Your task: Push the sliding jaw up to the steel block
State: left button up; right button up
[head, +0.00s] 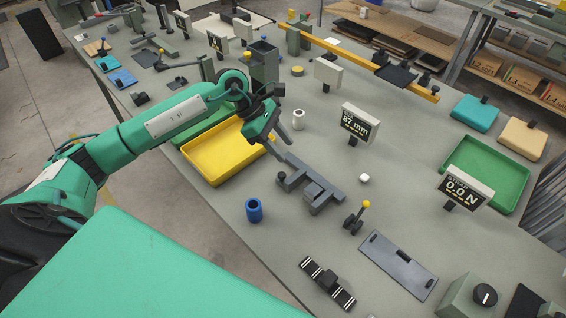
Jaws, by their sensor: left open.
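A grey vise-like fixture (315,168) lies on the grey bench near the middle of the head view. A raised grey block-like part (322,201) stands at its front right. A dark round knob (281,176) shows at its left end. I cannot tell for sure which part is the sliding jaw and which the steel block. My left gripper (284,143) is open and empty, above and just behind the fixture's left end, with its fingers pointing down right. It seems apart from the fixture. My right gripper is not in view.

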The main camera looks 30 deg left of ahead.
pick_arm(q)
jog(key=w+a+y, duration=0.1)
jog(key=a+y, duration=0.2)
jog(key=a, duration=0.3)
jog(key=p, duration=0.5)
send_near(281, 174)
jog(key=shift+m+g, duration=0.3)
jog(key=shift+m, duration=0.1)
jog(key=x, duration=0.6)
jog(key=shift+w+d+f, duration=0.2)
jog(key=shift+d+f, duration=0.05)
jog(key=shift+f, duration=0.1)
jog(key=shift+d+f, duration=0.25)
jog(key=shift+f, duration=0.45)
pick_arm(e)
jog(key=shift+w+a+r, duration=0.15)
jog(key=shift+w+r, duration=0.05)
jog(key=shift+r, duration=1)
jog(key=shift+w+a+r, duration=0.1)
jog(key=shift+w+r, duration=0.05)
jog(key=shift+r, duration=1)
